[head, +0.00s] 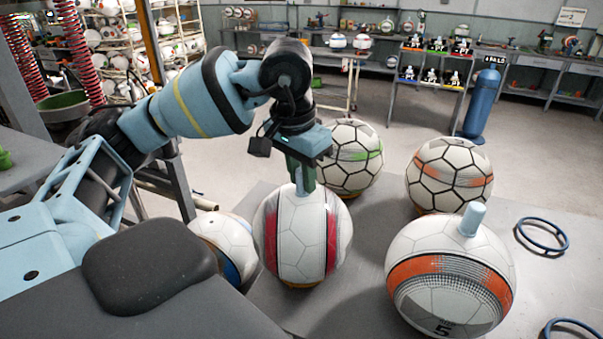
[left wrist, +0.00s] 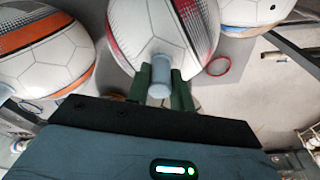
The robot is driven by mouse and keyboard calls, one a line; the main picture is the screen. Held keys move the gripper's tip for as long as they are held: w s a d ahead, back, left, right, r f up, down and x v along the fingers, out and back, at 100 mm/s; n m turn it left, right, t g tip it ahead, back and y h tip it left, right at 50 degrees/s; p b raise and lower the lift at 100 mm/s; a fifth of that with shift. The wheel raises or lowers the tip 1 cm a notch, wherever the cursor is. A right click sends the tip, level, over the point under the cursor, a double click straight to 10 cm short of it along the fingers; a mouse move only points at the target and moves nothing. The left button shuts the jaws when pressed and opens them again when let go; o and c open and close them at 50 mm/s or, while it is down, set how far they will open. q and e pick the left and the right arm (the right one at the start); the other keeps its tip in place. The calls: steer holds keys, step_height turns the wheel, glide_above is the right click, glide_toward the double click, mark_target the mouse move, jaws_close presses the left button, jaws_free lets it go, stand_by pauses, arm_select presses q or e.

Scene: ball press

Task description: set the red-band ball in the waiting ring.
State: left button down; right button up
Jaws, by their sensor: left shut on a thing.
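The red-band ball (head: 300,235) is white with red and dark bands. It hangs from or stands under my left gripper (head: 302,180), which is shut on the pale blue peg on its top. An orange rim shows under it; I cannot tell whether the ball rests there. In the left wrist view the ball (left wrist: 165,35) is upper middle, with its peg (left wrist: 160,76) between the fingers (left wrist: 162,88). Two empty blue rings lie at the right of the table, one farther (head: 541,235) and one nearer (head: 571,328). Which is the waiting ring is unclear. My right gripper is not seen.
An orange-band ball (head: 450,285) with a peg stands close right. A green-marked ball (head: 349,158) and another orange-marked ball (head: 450,175) stand behind. A blue-orange ball (head: 224,245) is close left. A red ring (left wrist: 218,66) lies beside the held ball in the left wrist view.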

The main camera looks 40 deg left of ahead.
arm_select(q)
steer(key=shift+f, duration=0.2)
steer(key=c, duration=1.2)
jaws_free()
steer(key=shift+c, duration=0.2)
step_height(320, 180, up, 12)
steer(key=s, duration=0.1)
steer(key=shift+s+r, duration=0.15)
steer(key=shift+s, duration=0.25)
